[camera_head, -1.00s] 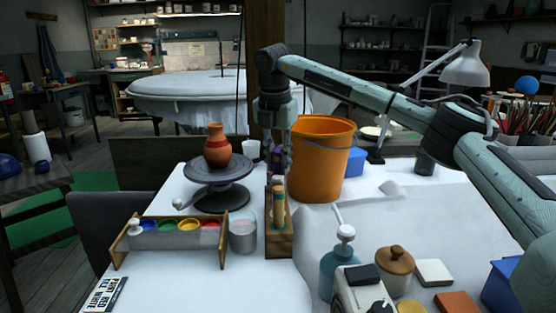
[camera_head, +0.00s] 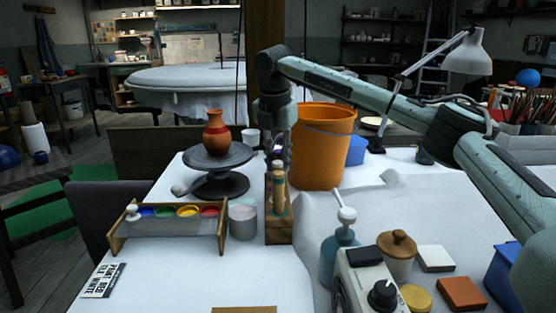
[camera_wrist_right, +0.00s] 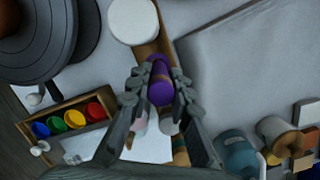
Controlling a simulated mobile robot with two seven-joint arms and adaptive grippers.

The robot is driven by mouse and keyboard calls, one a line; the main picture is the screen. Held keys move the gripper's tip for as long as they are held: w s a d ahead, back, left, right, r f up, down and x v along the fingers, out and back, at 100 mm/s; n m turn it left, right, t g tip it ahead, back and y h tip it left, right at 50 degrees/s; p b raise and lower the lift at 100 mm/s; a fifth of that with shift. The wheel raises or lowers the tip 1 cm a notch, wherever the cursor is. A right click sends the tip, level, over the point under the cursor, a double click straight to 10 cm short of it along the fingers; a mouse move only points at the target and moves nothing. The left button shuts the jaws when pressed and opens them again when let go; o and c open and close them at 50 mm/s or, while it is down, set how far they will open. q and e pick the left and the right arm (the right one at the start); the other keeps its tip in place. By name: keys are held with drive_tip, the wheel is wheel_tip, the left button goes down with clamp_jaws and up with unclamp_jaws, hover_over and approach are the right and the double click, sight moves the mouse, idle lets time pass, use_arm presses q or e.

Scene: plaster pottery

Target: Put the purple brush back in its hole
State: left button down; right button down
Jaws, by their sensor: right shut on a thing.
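The purple brush (camera_head: 276,153) is in my right gripper (camera_head: 280,160), over the back part of the wooden brush holder (camera_head: 279,234). In the right wrist view, the purple brush end (camera_wrist_right: 160,88) shows between the two fingers of the right gripper (camera_wrist_right: 160,80), which are closed around it. The brush's lower end is hidden, so I cannot tell whether it is inside a hole. Other brushes with light wooden handles (camera_head: 279,190) stand in the front of the holder. My left gripper is not in view.
The orange bucket (camera_head: 321,160) stands close behind and right of the holder. A glass jar (camera_head: 243,221) and the paint rack (camera_head: 165,229) stand to its left. A vase (camera_head: 216,132) rests on the turntable (camera_head: 218,158). A pump bottle (camera_head: 341,250) stands front right.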

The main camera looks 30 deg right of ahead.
drive_tip(key=shift+f, duration=0.35)
idle(0.4)
drive_tip(key=c, duration=1.3)
unclamp_jaws()
drive_tip(key=shift+r, duration=0.1)
drive_tip(key=v, duration=1.2)
